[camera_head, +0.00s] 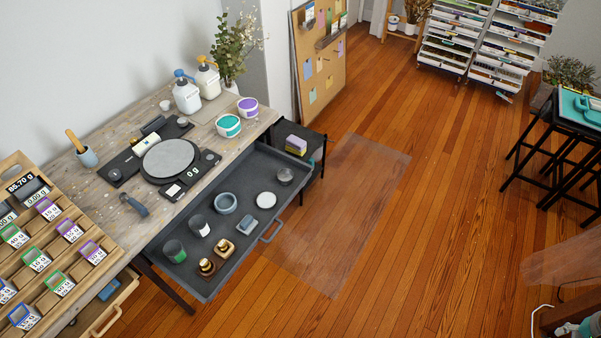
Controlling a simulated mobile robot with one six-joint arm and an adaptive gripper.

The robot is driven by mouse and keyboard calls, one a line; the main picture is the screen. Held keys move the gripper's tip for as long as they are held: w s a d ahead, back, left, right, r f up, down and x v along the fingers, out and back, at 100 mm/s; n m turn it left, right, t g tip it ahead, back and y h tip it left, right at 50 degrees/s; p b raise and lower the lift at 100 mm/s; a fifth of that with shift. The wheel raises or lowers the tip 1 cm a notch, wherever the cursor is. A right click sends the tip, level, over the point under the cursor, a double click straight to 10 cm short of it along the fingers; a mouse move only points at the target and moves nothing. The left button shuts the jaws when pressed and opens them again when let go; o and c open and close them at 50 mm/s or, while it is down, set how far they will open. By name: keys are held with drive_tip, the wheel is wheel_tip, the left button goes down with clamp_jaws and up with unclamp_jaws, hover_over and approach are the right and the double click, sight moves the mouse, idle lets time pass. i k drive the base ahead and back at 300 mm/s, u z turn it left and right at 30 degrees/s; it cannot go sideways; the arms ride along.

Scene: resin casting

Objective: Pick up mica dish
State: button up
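I cannot tell for sure which item is the mica dish. An open dark grey drawer (183,283) under the workbench holds several small vessels. Among them are a round blue-grey dish (225,203), a flat white round piece (266,200) and a grey metallic round tin (284,176). Two white tubs stand on the bench, one with a teal top (228,125) and one with a purple top (248,107). My gripper is not in view.
On the workbench (112,222) stand a scale with a round grey plate (169,160) and two pump bottles (186,95). A tilted wooden rack is at the left. A dark side table (311,152) stands beyond the drawer. The wooden floor right of it is largely clear, with a transparent mat (345,215).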

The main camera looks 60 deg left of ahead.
sight(284, 177)
drive_tip(key=z, duration=0.05)
drive_tip(key=i, duration=0.8)
drive_tip(key=u, duration=2.85)
drive_tip(key=i, duration=0.35)
drive_tip(key=z, duration=0.05)
